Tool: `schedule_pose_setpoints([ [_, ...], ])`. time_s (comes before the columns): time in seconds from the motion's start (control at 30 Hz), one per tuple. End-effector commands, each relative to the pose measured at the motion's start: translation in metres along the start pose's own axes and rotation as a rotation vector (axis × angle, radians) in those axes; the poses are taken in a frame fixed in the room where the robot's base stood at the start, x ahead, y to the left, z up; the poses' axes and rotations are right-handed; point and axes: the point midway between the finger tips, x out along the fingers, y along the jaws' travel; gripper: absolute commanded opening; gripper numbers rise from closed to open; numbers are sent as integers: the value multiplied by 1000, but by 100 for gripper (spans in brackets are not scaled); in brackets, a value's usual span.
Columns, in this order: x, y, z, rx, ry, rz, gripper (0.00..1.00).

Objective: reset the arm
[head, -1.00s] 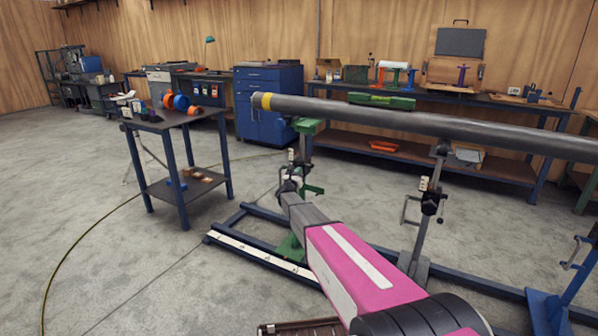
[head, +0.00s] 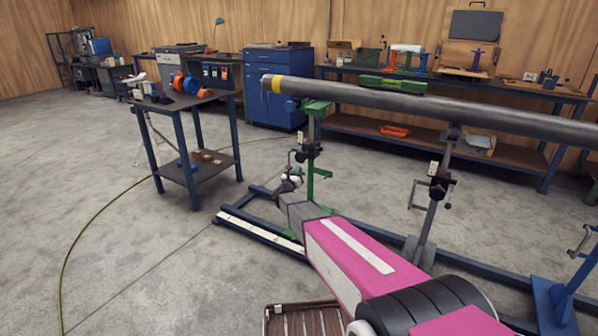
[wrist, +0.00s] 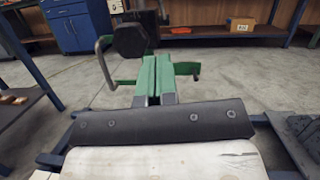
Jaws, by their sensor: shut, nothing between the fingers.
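My arm, with its pink link, reaches forward from the lower right in the head view. My gripper (head: 289,183) is at its far end, low beside the green pipe stand (head: 312,155) and below the pipe. In the wrist view the two fingers (wrist: 155,82) lie side by side, shut and empty, in front of the green stand parts (wrist: 183,68). I cannot tell whether they touch the stand. The long grey pipe (head: 430,106) with a yellow band near its left end rests on stands above my arm.
A blue-legged table (head: 187,103) with orange and blue parts stands at left. A second stand (head: 437,190) is right of my arm. A blue floor frame (head: 262,235) runs below. A workbench (head: 400,131) and blue cabinet (head: 276,87) line the back. The left floor is open.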

Motion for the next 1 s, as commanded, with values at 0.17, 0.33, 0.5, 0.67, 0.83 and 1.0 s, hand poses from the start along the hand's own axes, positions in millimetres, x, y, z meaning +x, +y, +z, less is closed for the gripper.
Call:
schedule_pose_setpoints([
  [0.17, 0, -1, 0, -9, 3, 8, 0],
  [0.33, -6, -5, 6, -145, 30, 110, 0],
  [0.5, -26, -11, 11, -451, 63, 341, 0],
  [0.67, -57, -23, 10, -806, 55, 611, 0],
  [0.83, -103, -48, 5, -1195, -5, 926, 0],
  [1.0, -158, -89, -2, -1554, -119, 1265, 0],
])
